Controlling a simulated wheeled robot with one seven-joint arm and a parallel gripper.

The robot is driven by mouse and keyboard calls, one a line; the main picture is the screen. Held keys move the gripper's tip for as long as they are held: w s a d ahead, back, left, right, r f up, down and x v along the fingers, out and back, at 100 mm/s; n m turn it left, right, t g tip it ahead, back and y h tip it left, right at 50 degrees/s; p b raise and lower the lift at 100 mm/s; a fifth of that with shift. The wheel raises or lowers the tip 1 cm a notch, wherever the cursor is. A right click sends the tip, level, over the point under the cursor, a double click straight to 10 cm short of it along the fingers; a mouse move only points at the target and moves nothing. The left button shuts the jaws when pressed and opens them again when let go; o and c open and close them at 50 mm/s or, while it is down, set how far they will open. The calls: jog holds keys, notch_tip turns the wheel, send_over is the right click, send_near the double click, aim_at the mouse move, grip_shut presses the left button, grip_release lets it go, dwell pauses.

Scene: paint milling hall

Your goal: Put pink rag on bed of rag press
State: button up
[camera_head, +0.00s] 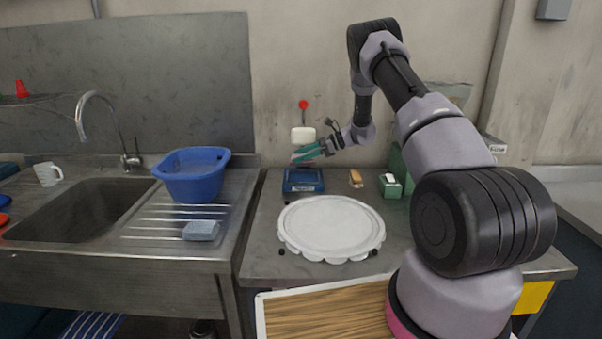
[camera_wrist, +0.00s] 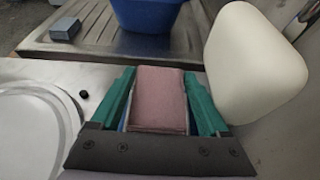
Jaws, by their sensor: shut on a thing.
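My gripper (camera_head: 307,152) is at the back of the counter, with its green fingers shut on the pink rag (camera_wrist: 160,98). The rag is a folded, flat pink block between the two fingers in the wrist view; only a small bit of it shows in the head view. The rag press has a blue base and bed (camera_head: 304,181), a white block (camera_head: 303,134) above and a red knob (camera_head: 303,104) on top. My gripper and the rag are between block and bed, seemingly above the bed. The white block (camera_wrist: 255,62) is beside my right finger in the wrist view.
A round white lid-like disc (camera_head: 331,226) lies in front of the press. A green box (camera_head: 390,186) and an orange-brown block (camera_head: 356,178) lie to the right. A blue basin (camera_head: 192,177) and a grey-blue sponge (camera_head: 201,230) are on the sink's drainer at left.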

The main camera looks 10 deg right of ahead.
jog(key=shift+f, duration=3.1)
jog(key=shift+f, duration=0.1)
jog(key=o, duration=1.3)
